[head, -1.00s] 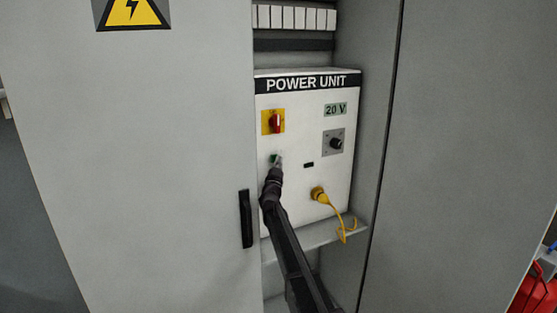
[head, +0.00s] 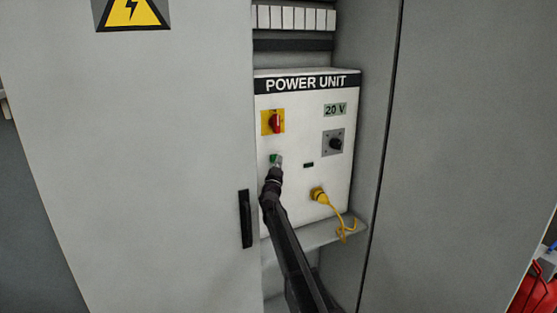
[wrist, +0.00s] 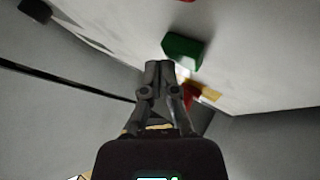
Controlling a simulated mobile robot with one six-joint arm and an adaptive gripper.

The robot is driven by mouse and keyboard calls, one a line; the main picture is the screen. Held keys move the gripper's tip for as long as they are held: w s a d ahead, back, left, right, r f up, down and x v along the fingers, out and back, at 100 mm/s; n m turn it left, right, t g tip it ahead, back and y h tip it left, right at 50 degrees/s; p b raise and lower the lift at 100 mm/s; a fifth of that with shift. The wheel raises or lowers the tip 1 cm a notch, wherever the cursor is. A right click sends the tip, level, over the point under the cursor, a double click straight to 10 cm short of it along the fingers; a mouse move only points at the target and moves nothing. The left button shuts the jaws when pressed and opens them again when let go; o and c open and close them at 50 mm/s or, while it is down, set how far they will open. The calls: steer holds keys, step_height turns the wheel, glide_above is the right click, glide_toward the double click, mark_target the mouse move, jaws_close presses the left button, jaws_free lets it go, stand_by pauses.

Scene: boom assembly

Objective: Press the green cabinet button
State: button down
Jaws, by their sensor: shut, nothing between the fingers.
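The green button (head: 274,158) is on the white power unit panel (head: 300,185), below a red rotary switch on a yellow plate (head: 273,121). My gripper (head: 279,163) is shut and empty, with its fingertips right at the button and covering its right part in the head view. In the wrist view the button (wrist: 184,50) is a green block just above and right of my closed fingertips (wrist: 160,68). Whether they touch it I cannot tell. The button looks bright green in the head view.
A yellow plug with cable (head: 319,195) sits low on the panel. The open cabinet door with a black handle (head: 245,218) stands close left of my arm.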

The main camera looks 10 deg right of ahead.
steer(key=shift+w+a, duration=0.15)
steer(key=shift+a, duration=0.4)
steer(key=shift+s+a+f+y+b, duration=0.15)
steer(key=shift+s+f+y+b, duration=0.2)
steer(key=shift+s+f, duration=0.25)
steer(key=shift+s, duration=0.1)
steer(key=s, duration=0.2)
steer(key=s+d, duration=0.1)
steer(key=s, duration=0.1)
steer(key=shift+s+d, duration=0.15)
steer(key=shift+s, duration=0.2)
steer(key=shift+d+r, duration=0.1)
stand_by(0.9)
